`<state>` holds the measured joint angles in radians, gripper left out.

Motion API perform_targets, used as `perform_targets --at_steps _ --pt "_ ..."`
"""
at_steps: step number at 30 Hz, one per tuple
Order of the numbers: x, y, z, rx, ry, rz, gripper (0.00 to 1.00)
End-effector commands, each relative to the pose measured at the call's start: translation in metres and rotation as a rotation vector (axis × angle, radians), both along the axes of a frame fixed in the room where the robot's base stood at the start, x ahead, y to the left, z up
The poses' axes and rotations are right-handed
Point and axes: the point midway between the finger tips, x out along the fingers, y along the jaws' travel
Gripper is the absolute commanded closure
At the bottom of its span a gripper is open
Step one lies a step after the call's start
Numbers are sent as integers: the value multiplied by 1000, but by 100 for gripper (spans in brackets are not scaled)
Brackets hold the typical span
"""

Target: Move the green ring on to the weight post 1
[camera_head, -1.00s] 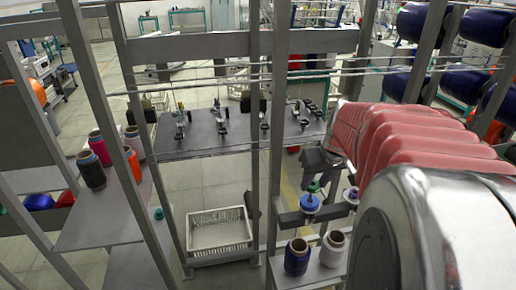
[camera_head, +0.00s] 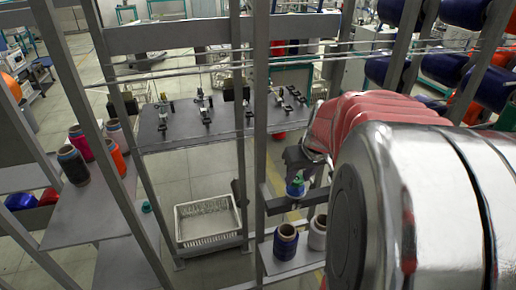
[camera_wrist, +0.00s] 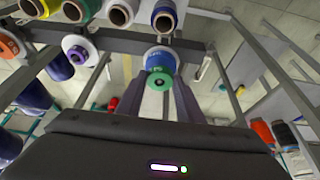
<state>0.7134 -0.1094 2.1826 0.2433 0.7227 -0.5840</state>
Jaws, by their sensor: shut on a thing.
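The green ring (camera_wrist: 159,80) sits between the fingertips of my gripper (camera_wrist: 158,88) in the wrist view, and my gripper is shut on it. Just beyond it is a blue disc with a pale rim (camera_wrist: 161,60), at a grey rail. In the head view the green ring (camera_head: 296,179) shows just above the blue piece (camera_head: 295,190), below the dark end of my arm. I cannot tell whether the ring touches the blue piece or is around a post. No post labelled 1 can be made out.
A dark blue spool (camera_head: 286,241) and a pale-topped spool (camera_head: 317,232) stand on a lower shelf. Grey uprights and thin rods surround the arm. A white crate (camera_head: 180,240) lies on the floor. Several more spools hang near the gripper in the wrist view.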

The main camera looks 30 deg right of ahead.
Motion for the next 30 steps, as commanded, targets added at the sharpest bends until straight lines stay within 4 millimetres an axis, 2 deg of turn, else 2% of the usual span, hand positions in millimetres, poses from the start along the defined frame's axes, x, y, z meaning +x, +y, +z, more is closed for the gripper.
perform_targets --at_steps 10,24,25,30 --pt "0 0 -12 0 1 0 89" --pt "0 0 -12 -1 0 -1 89" --pt "0 0 -12 -1 0 -1 66" --pt "0 0 -12 -1 0 -1 54"
